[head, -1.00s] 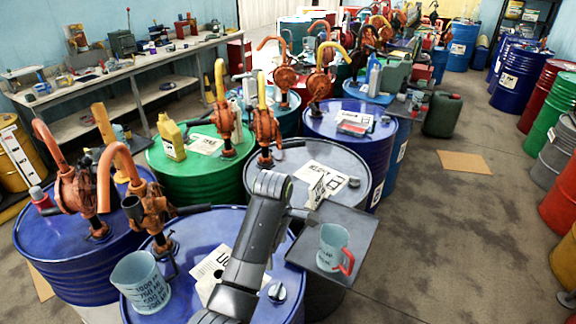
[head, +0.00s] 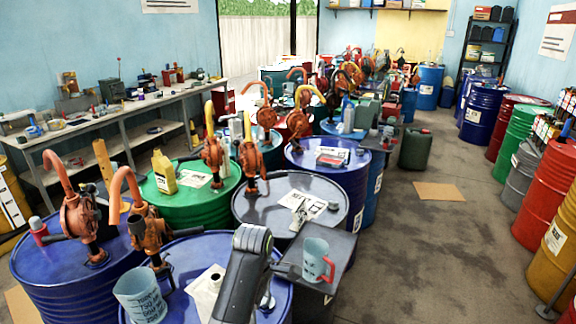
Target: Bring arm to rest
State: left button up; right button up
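One of my arms (head: 243,272) rises from the bottom edge in the middle of the head view, in front of the near blue drum (head: 180,262). I cannot see a gripper on it, and the picture does not show which arm it is. No other arm shows. A clear measuring jug with a red handle (head: 315,258) stands upright on a dark square tray (head: 341,246) just right of the arm. A larger clear measuring jug (head: 140,294) with printed marks is at the near blue drum's left front.
Drums with orange hand pumps (head: 212,152) crowd the middle and left. A yellow bottle (head: 164,172) stands on the green drum (head: 188,191). A workbench (head: 150,105) lines the left wall, more drums (head: 548,195) the right. The floor (head: 440,260) between is mostly clear, with a cardboard sheet (head: 439,191).

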pick_arm(q)
jog(key=s+a+f+m+t, duration=0.1)
jog(key=s+a+f+m, duration=0.2)
jog(key=s+a+f, duration=0.35)
jog(key=s+a+f+m+t, duration=0.1)
jog(key=s+a+f+m, duration=0.25)
jog(key=s+a, duration=0.6)
jog(key=s+a+r+m+t+y, duration=0.15)
jog(key=s+a+m, duration=0.25)
jog(key=s, duration=0.5)
jog(key=s+a+r+m+y, duration=0.15)
jog(key=s+a+m, duration=0.25)
jog(key=s, duration=0.4)
notch_tip(320, 180, down, 31)
jog(key=a+g+h+b, duration=0.1)
jog(key=h+b, duration=0.1)
jog(key=b, duration=0.6)
jog(key=s+f+b, duration=0.3)
jog(key=s+f, duration=0.4)
jog(key=f, duration=0.4)
jog(key=s+d+f+g+b, duration=0.1)
jog(key=s+f+b, duration=0.2)
jog(key=s+f, duration=0.5)
notch_tip(320, 180, down, 4)
pick_arm(e)
notch_tip(320, 180, down, 14)
jog(key=shift+f, duration=0.2)
